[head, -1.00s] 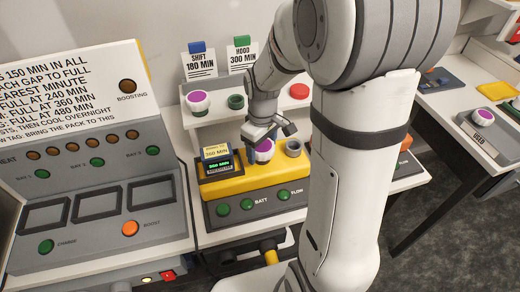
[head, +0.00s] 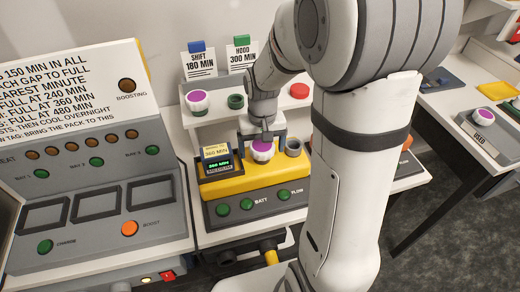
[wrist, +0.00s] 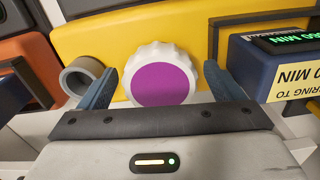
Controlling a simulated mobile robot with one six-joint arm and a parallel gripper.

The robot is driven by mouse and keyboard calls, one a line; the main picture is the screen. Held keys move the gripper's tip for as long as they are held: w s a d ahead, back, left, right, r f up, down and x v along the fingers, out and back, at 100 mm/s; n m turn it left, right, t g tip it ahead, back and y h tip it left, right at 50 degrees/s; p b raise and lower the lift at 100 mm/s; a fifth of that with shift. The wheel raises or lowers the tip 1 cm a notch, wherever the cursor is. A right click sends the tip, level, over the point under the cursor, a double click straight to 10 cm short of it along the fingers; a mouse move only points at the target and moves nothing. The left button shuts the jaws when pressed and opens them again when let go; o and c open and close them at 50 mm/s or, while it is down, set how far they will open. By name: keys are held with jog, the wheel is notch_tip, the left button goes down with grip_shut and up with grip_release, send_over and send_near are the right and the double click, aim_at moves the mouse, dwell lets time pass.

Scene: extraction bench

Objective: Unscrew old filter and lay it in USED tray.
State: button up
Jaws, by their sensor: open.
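The old filter, a white ribbed cap with a purple face (head: 262,151), sits on the yellow unit (head: 222,187). It also shows large in the wrist view (wrist: 161,84). My gripper (head: 263,138) is at the filter. In the wrist view my gripper (wrist: 162,88) is open, one blue-grey finger on each side of the filter. Small gaps show between the fingers and its rim.
A grey hollow port (head: 293,148) stands right of the filter, and a dark display box (head: 221,161) stands left. Another purple-and-white filter (head: 198,101) and a green ring (head: 236,102) are on the shelf behind. A red disc (head: 299,90) is there too.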

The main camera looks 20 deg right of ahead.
jog(key=m, duration=2)
jog(key=shift+b, duration=0.3)
jog(key=shift+c, duration=0.4)
